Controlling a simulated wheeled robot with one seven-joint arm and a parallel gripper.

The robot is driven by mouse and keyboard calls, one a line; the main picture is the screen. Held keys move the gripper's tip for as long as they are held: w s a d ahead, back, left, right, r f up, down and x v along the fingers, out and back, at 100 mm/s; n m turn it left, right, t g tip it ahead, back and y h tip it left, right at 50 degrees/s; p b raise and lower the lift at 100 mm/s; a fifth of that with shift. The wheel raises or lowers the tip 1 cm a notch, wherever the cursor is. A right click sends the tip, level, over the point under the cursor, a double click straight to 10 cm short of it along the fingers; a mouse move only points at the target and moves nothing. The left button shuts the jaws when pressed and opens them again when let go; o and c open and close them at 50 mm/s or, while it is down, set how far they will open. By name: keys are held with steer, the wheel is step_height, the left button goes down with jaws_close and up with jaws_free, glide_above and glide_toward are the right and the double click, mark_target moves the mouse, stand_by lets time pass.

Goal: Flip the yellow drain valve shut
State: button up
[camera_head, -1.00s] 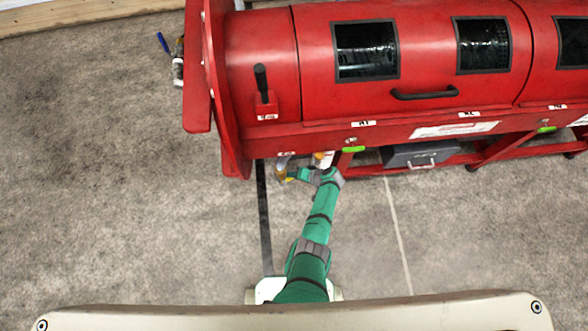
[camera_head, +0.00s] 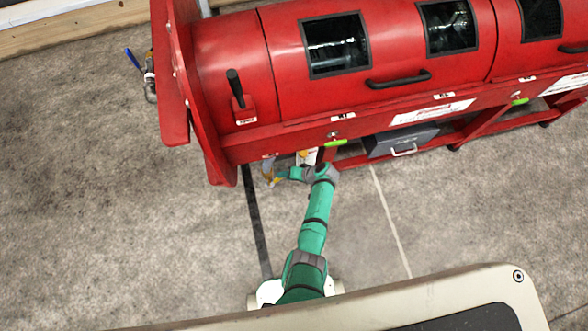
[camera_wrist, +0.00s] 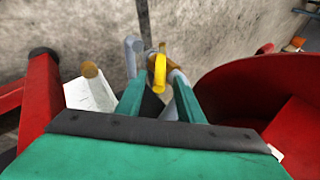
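The yellow drain valve handle (camera_wrist: 159,72) shows in the wrist view as a short rounded lever, just beyond and between my fingertips. Grey and brassy pipe parts (camera_wrist: 178,84) sit behind it and to its right. My gripper (camera_wrist: 160,97) is open, with one green finger on each side of the handle's line. I cannot tell whether either finger touches it. In the head view my gripper (camera_head: 282,174) is low at the red machine's lower front edge. The valve (camera_head: 273,182) is a small yellowish spot there, partly hidden by my gripper.
The red drum machine (camera_head: 226,135) stands over the valve, with a red frame leg (camera_wrist: 40,95) left in the wrist view. A white box (camera_wrist: 90,93) is close on the left. A blue-handled tap (camera_head: 134,59) is behind the machine's left end. The grey floor (camera_head: 90,210) is clear.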

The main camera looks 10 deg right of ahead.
steer(key=v, duration=0.6)
steer(key=shift+d+r, duration=0.15)
steer(key=shift+s+a, duration=0.15)
steer(key=shift+a, duration=0.15)
steer(key=c, duration=0.8)
steer(key=s+a+n+h, duration=0.1)
steer(key=a, duration=0.1)
steer(key=s+a+n+g+h, duration=0.1)
steer(key=a+h, duration=0.1)
steer(key=s+a+f+g+h, duration=0.1)
steer(key=a, duration=0.1)
steer(key=shift+s+a+f+n+h, duration=0.1)
steer(key=shift+a+n+h, duration=0.1)
steer(key=shift+n+h, duration=0.2)
jaws_close()
steer(key=a+r+n+t+h, duration=0.2)
steer(key=a+r+t+h, duration=0.1)
steer(key=a+r+h, duration=0.3)
steer(key=w+d+f+y, duration=0.1)
steer(key=w+d+f, duration=0.3)
steer(key=f, duration=0.5)
steer(key=shift+w+d+f, duration=0.2)
steer(key=shift+w+f, duration=0.2)
steer(key=shift+w, duration=0.2)
